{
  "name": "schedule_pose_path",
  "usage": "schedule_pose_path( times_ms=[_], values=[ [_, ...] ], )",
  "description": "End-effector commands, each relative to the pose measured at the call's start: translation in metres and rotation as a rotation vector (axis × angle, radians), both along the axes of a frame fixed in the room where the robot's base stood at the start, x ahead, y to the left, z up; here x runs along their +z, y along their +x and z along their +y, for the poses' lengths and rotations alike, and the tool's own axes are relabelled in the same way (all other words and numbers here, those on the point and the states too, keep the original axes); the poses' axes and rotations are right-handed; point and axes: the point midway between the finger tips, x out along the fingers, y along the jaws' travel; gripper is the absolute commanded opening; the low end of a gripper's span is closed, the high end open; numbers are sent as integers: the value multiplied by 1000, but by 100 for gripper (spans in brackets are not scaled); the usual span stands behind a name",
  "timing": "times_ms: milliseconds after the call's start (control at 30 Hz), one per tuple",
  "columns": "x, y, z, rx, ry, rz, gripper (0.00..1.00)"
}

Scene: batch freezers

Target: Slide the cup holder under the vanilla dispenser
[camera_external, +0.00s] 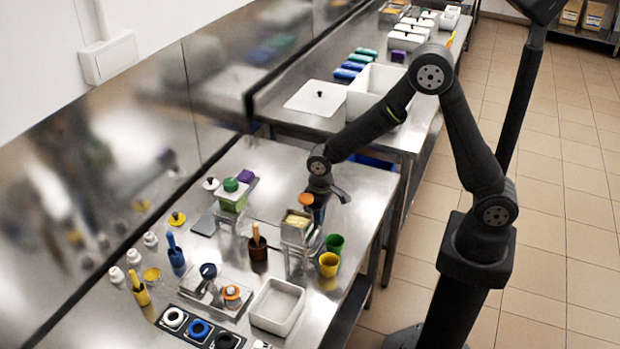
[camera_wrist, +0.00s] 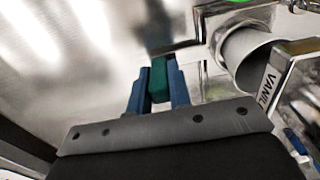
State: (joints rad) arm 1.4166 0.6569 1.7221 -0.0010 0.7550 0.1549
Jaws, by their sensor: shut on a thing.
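The vanilla dispenser shows at the right of the wrist view, with its "VANIL" label (camera_wrist: 268,88) partly in frame and a round metal spout (camera_wrist: 250,55). In the external view, a metal dispenser with cream-coloured contents (camera_external: 297,226) stands beside my gripper (camera_external: 320,208). In the wrist view, the blue fingers of my gripper (camera_wrist: 158,88) are shut on a dark green grip (camera_wrist: 159,76). A thin dark metal edge (camera_wrist: 180,48) runs from near this grip towards the dispenser. The green grip appears to be the cup holder's handle; the holder's body is mostly hidden.
A green cup (camera_external: 335,243) and a yellow cup (camera_external: 328,265) stand near the counter's right edge, close to my gripper. A green-lidded dispenser (camera_external: 233,197) stands to the left. A white tray (camera_external: 277,306) and several bottles and tools occupy the front.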

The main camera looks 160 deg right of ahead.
Motion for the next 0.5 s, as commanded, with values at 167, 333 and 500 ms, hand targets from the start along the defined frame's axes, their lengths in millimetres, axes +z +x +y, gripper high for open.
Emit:
schedule_pose_path(
  times_ms=[167,333,500],
  values=[
    [-1,0,5,0,14,1,26],
    [-1,0,4,0,11,1,40],
    [0,0,3,0,9,1,40]
  ],
)
